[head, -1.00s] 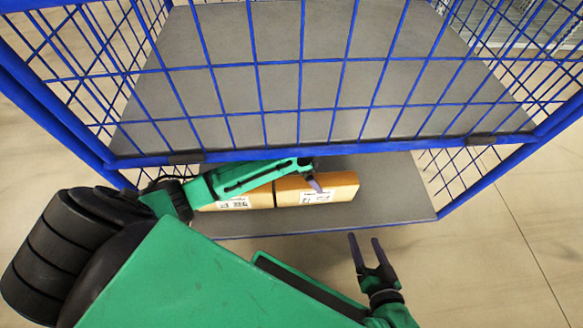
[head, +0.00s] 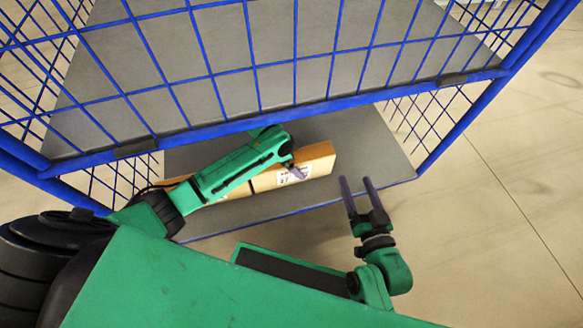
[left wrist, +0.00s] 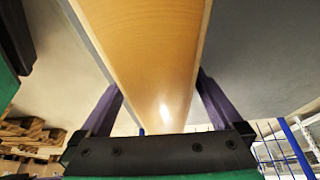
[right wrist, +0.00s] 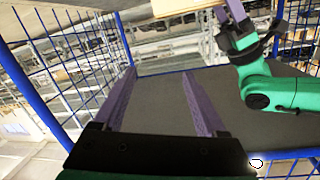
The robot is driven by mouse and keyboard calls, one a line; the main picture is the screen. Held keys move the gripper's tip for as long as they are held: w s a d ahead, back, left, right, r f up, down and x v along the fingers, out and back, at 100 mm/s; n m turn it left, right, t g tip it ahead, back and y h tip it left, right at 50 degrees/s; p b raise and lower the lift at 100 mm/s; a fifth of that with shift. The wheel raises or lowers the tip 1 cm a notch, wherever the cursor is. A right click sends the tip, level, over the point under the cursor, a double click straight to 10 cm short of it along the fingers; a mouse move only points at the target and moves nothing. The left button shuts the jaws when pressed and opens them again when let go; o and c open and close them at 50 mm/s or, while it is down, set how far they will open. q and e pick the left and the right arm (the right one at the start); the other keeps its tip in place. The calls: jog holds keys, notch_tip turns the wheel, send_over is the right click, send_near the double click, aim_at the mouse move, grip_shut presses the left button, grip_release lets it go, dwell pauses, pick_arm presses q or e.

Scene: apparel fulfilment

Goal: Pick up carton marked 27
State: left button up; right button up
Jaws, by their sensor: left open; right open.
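Two tan cartons lie end to end on the lower shelf of the blue cage cart in the head view. The right carton (head: 318,160) carries a white label, too small to read; the left carton (head: 228,202) is partly hidden by my left arm. My left gripper (head: 291,166) is over the right carton. In the left wrist view its open fingers stand on either side of a carton (left wrist: 145,45); I cannot tell whether they touch it.
The lower shelf (head: 375,150) is bare to the right of the cartons. A blue mesh front and the upper shelf (head: 220,85) overhang it closely. A blue corner post (head: 465,125) stands at right. Open floor (head: 480,240) lies in front and to the right.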

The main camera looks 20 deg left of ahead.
pick_arm(q)
grip_shut()
jog(key=shift+r, duration=0.1)
